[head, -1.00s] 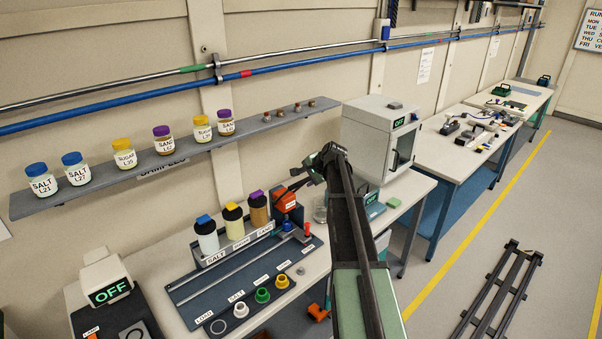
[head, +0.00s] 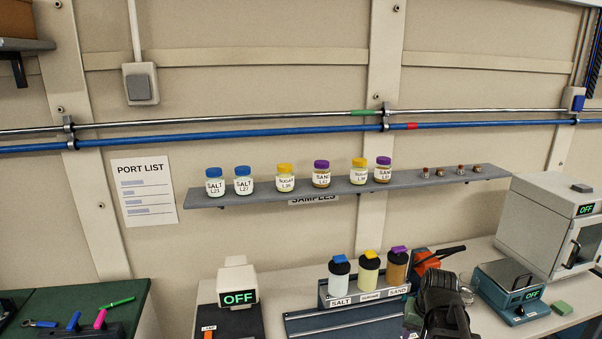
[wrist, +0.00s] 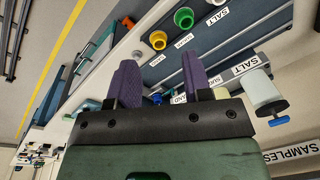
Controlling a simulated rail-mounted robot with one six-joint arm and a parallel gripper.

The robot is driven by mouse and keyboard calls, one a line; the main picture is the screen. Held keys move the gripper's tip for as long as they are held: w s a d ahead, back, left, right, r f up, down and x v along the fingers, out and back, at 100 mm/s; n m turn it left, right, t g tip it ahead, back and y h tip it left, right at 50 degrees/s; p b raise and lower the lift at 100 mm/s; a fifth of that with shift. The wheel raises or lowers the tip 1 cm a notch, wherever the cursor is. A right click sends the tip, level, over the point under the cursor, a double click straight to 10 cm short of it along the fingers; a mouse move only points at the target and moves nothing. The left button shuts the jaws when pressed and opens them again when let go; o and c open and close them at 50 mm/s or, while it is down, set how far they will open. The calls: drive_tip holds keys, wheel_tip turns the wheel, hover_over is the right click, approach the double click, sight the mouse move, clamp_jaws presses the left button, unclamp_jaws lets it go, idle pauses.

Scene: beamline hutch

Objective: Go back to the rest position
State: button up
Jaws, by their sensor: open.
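My gripper (wrist: 160,76) shows in the wrist view with two purple fingers apart and nothing between them. It hangs above the bench, near the rack of capped bottles and the coloured rings. In the head view only a dark part of my arm shows at the lower right, in front of the rack's right end; the fingers cannot be made out there.
The sample shelf (head: 270,196) carries several labelled jars and small vials. Below stand the rack of SALT, SUGAR and SAND bottles (head: 368,278), a lamp unit reading OFF (head: 238,281), a teal device (head: 512,290) and a white oven (head: 545,225).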

drive_tip(key=s+a+f+n+b, duration=0.2)
drive_tip(key=s+a+f, duration=0.2)
drive_tip(key=a, duration=0.2)
drive_tip(key=s+a+f+n+g+h+b, duration=0.1)
drive_tip(key=s+a+f+n+b, duration=0.1)
drive_tip(key=s+a+f+b, duration=0.1)
drive_tip(key=s+a+f, duration=0.1)
drive_tip(key=s+a, duration=0.1)
drive_tip(key=a, duration=0.1)
drive_tip(key=shift+a+f+b, duration=0.3)
drive_tip(key=shift+a, duration=0.05)
idle(1.0)
